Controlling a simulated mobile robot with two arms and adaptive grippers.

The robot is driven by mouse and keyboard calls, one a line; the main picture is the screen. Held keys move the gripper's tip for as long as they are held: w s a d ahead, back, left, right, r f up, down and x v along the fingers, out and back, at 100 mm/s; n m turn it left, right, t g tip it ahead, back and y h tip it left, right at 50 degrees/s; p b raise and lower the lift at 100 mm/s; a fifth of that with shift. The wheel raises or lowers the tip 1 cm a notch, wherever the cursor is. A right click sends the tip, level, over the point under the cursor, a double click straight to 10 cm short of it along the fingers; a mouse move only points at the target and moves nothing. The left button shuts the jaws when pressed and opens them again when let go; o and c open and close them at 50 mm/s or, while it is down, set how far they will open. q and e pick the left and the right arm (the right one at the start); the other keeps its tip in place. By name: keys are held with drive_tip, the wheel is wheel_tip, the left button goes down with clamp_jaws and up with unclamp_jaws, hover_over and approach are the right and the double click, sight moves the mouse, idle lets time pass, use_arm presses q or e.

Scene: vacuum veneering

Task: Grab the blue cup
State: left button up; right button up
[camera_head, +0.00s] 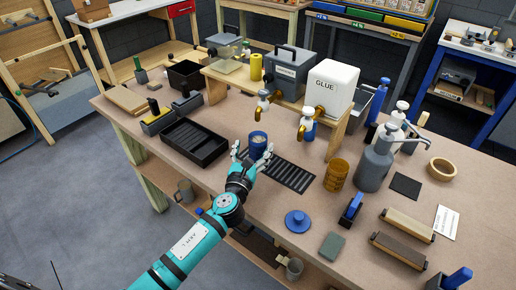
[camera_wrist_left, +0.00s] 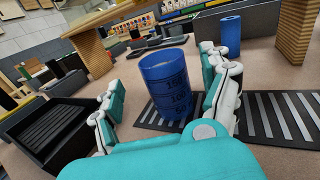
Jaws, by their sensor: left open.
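The blue cup (camera_head: 257,145) stands upright near the middle of the workbench, at the left end of a dark ribbed mat (camera_head: 290,176). It has dark measuring marks, seen in the left wrist view (camera_wrist_left: 166,84). My left gripper (camera_head: 252,156) is open, with its fingers around the near side of the cup. In the left wrist view the gripper (camera_wrist_left: 165,105) has one finger on each side of the cup, with gaps visible, so it does not appear to grip it. My right gripper is not in view.
A black ribbed tray (camera_head: 195,143) lies left of the cup. A wooden stand (camera_head: 215,88) with a white glue container (camera_head: 331,87) is behind. An amber cup (camera_head: 337,175), a grey pump bottle (camera_head: 374,165) and a blue round lid (camera_head: 298,221) are to the right.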

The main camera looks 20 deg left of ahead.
use_arm(q)
drive_tip(key=w, duration=0.5)
drive_tip(key=shift+d, duration=0.1)
drive_tip(key=shift+s, duration=0.1)
drive_tip(key=shift+c, duration=0.6)
drive_tip(key=c, duration=1.4)
drive_tip(key=shift+r, duration=0.1)
